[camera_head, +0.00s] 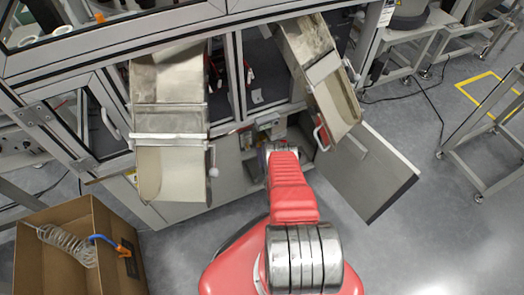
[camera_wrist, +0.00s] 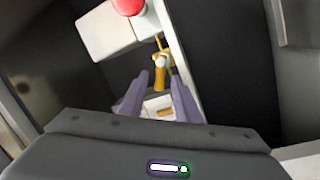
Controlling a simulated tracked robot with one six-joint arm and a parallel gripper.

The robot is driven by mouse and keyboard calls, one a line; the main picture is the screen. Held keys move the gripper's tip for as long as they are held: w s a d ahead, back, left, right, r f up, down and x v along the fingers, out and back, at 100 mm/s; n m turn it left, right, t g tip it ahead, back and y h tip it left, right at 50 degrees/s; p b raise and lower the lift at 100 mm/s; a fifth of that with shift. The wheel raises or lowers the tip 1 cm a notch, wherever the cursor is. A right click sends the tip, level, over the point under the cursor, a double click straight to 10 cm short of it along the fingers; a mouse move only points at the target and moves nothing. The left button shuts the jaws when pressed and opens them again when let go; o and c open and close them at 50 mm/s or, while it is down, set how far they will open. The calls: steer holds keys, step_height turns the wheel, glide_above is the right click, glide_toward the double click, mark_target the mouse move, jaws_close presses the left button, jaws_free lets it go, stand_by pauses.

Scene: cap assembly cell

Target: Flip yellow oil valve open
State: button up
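The yellow oil valve (camera_wrist: 160,68) shows in the wrist view, just above the middle, with a thin yellow part pointing up and a pale fitting at its centre. My gripper (camera_wrist: 158,88) is open, with its two grey-purple fingers apart. The valve lies in line with the gap between the fingertips. Whether the fingers touch it or stop short of it I cannot tell. In the head view my red arm reaches to the cabinet's lower opening, and the valve is not visible there.
A red round knob (camera_wrist: 128,6) on a white box (camera_wrist: 105,32) is near the valve. Dark cabinet walls flank the gripper. An open cabinet door (camera_head: 365,172) stands right of my arm. Two metal chutes hang above, and a cardboard box (camera_head: 50,265) sits at lower left.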

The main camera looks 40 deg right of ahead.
steer(key=v, duration=0.7)
steer(key=shift+s, duration=0.25)
steer(key=shift+a+f, duration=0.1)
steer(key=shift+c, duration=0.2)
